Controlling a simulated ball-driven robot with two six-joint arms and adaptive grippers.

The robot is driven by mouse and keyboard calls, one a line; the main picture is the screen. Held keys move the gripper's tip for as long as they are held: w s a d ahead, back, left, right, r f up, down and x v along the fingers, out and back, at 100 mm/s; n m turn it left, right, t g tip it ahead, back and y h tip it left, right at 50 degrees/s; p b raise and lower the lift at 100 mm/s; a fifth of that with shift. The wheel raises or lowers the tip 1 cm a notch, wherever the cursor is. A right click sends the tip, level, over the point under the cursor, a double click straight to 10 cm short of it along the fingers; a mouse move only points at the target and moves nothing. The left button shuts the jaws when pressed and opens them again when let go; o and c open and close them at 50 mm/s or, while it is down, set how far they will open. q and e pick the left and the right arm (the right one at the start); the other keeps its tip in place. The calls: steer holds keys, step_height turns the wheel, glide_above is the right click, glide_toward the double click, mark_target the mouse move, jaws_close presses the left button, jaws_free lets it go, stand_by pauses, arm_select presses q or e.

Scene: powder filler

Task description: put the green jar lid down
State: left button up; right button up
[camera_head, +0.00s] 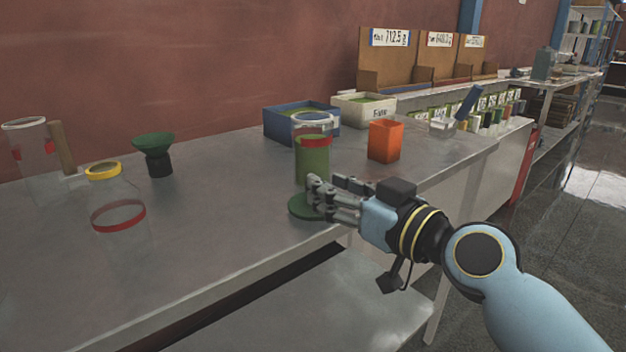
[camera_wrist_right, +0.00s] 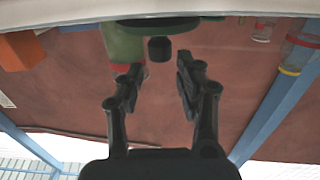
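The green jar lid (camera_head: 300,208) lies flat on the metal table near its front edge, partly hidden behind my right fingers in the head view. In the right wrist view, which is upside down, the lid (camera_wrist_right: 150,24) shows its black knob (camera_wrist_right: 160,49) beyond and between my fingertips. My right gripper (camera_head: 325,197) is open; in the wrist view its two fingers (camera_wrist_right: 158,76) stand apart with nothing between them. A clear jar with green powder and a red band (camera_head: 312,163) stands upright just behind the lid. My left gripper is not in view.
An orange cup (camera_head: 385,141) stands right of the jar, with a blue bin (camera_head: 285,124) and a white bin (camera_head: 364,112) behind. The table between is clear.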

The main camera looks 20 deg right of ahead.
steer(key=v, duration=0.6)
